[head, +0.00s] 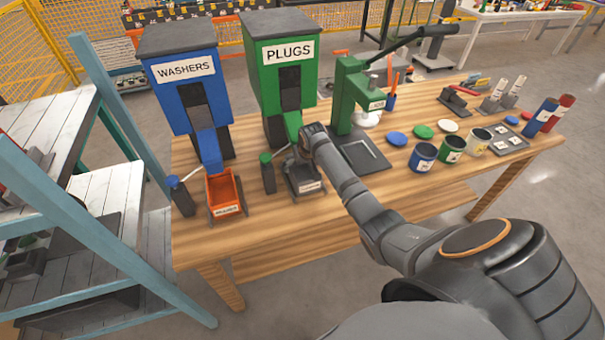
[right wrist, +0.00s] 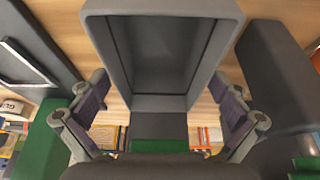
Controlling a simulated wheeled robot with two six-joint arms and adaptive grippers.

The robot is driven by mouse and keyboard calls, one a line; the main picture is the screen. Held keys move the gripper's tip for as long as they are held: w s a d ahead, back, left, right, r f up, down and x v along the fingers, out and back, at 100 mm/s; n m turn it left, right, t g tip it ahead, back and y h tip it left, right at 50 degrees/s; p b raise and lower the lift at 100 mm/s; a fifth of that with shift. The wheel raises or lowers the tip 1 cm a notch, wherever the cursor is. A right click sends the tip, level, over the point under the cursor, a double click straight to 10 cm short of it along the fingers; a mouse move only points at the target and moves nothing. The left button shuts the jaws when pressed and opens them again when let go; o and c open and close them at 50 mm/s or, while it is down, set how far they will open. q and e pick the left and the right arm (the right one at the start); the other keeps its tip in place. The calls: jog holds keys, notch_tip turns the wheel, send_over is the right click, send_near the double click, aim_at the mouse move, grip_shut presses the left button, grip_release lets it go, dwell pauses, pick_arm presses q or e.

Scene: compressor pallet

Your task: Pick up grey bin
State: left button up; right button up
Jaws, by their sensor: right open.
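The grey bin (head: 309,187), with a white label on its front, sits on the wooden table in front of the green PLUGS dispenser (head: 282,85). My right gripper (head: 301,163) is at the bin's dispenser side, its fingers partly hidden by my wrist in the head view. In the right wrist view the bin (right wrist: 162,102) looks empty inside. The open fingers of the right gripper (right wrist: 162,92) stand on either side of it, with gaps visible, so it is not gripped. My left gripper is out of view.
An orange bin (head: 226,208) stands to the left, before the blue WASHERS dispenser (head: 186,92). A dark post with a green top (head: 267,174) is close left of the grey bin. A green press (head: 352,105) stands right. The table's front edge (head: 290,240) is clear.

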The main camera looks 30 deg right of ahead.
jog(key=shift+f, duration=0.2)
dwell(0.6)
jog(key=shift+c, duration=0.3)
jog(key=c, duration=1)
